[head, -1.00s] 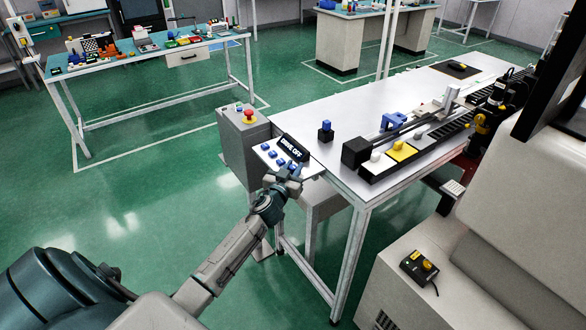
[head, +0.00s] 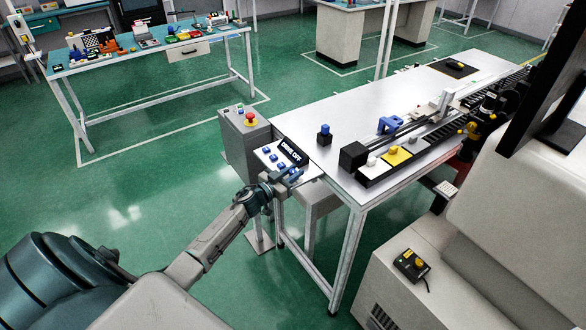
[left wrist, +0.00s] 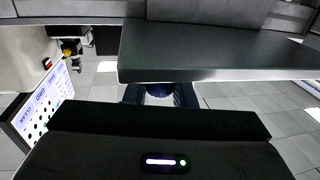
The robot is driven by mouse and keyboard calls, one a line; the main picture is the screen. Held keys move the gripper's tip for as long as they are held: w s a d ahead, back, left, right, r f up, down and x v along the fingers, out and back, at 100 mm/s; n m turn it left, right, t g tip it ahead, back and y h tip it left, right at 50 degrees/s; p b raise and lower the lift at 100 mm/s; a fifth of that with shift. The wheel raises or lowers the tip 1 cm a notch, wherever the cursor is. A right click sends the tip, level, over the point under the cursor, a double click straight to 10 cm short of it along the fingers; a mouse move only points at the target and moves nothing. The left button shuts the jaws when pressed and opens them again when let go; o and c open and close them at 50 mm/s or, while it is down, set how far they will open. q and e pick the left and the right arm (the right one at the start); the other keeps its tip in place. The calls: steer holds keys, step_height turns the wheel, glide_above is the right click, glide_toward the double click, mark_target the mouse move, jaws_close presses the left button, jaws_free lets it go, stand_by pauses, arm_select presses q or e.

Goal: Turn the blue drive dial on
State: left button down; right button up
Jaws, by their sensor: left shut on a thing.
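A white control panel (head: 262,151) with several blue controls is fixed at the near left corner of the long table. Its black display (head: 293,152) reads "DRIVE OFF". My left gripper (head: 291,178) is at the panel's near right edge and covers part of it. In the left wrist view a dark blue round dial (left wrist: 160,90) sits between the two fingers of my left gripper (left wrist: 160,95), which are shut on it. The dial's pointer and most of its face are hidden. My right gripper is not in view.
A grey box with a red emergency button (head: 250,118) stands beside the panel. The long table (head: 300,120) carries a small blue-topped block (head: 324,134) and a rail fixture with white and yellow pads (head: 398,156). Green floor left of the panel is open.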

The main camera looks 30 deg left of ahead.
arm_select(q)
steer(key=shift+r+m+h+p, duration=0.2)
steer(key=shift+m+h+p, duration=0.25)
steer(key=shift+h, duration=0.25)
steer(key=shift+w+a+f+m+g+h, duration=0.1)
steer(key=shift+m+g+h, duration=0.45)
steer(key=shift+h, duration=0.25)
steer(key=shift+f+m+h, duration=0.15)
steer(key=shift+m+h, duration=0.35)
steer(key=m+g+h+b, duration=0.2)
steer(key=g+h+b, duration=0.1)
steer(key=h+b, duration=0.1)
steer(key=shift+f+m, duration=0.15)
steer(key=shift+m, duration=0.25)
steer(key=shift+m+g+h+b, duration=0.7)
steer(key=shift+g+h+b, duration=0.1)
steer(key=shift+b, duration=0.25)
steer(key=shift+r, duration=0.2)
steer(key=c, duration=1.3)
jaws_free()
steer(key=shift+o, duration=0.2)
